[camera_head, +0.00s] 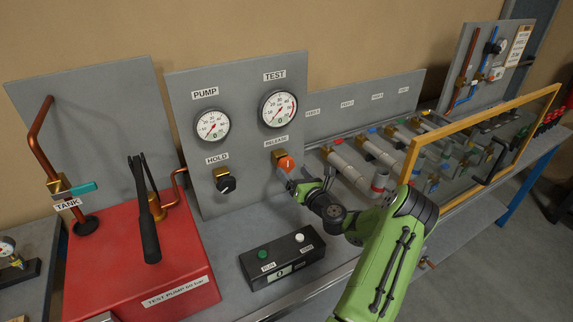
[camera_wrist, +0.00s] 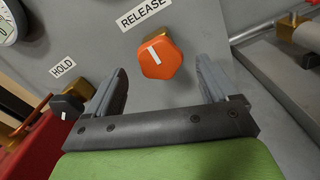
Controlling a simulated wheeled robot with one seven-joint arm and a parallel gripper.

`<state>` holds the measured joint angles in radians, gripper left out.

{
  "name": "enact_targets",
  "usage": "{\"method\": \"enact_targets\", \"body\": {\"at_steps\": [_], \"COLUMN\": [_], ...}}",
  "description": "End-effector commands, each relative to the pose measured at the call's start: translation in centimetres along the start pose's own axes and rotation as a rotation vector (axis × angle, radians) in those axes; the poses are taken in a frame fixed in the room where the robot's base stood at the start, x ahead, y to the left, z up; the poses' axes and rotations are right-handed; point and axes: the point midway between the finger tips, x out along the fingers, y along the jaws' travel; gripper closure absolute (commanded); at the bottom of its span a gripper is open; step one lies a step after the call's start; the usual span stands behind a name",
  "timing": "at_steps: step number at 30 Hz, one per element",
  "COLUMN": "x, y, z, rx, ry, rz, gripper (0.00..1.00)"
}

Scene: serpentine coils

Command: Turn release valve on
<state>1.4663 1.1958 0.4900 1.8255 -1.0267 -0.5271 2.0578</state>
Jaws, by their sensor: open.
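The release valve is an orange knob (camera_head: 286,164) with a white mark, on the grey panel (camera_head: 237,100) under the RELEASE label. In the wrist view the orange knob (camera_wrist: 161,58) shows ahead of and between my open fingers, with its white mark tilted. My gripper (camera_head: 287,181) is just below and in front of the knob; the wrist view shows its two fingers (camera_wrist: 162,85) apart with nothing between them at the tips.
The black HOLD knob (camera_head: 226,183) sits left of the release knob. Two gauges (camera_head: 278,108) are above. A black box with buttons (camera_head: 282,259) stands on the bench below. A red test pump (camera_head: 140,262) is at left, and a wood-framed clear panel (camera_head: 480,150) at right.

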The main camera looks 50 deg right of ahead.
Motion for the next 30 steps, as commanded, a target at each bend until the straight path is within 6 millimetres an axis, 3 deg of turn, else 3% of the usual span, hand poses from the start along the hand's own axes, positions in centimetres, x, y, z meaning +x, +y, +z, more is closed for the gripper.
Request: {"method": "enact_targets", "body": {"at_steps": [3, 6, 17, 26, 30], "x": [2.7, 4.2, 5.0, 5.0, 5.0], "y": [0.1, 0.1, 0.0, 0.0, 0.0], "z": [0.2, 0.0, 0.0, 0.0, 0.0], "rx": [-0.004, -0.004, -0.002, -0.002, -0.005], "ry": [-0.002, 0.000, 0.002, 0.002, 0.002], "rz": [0.002, 0.002, 0.000, 0.000, 0.000], "gripper": [0.14, 0.14, 0.15, 0.61, 0.65]}}
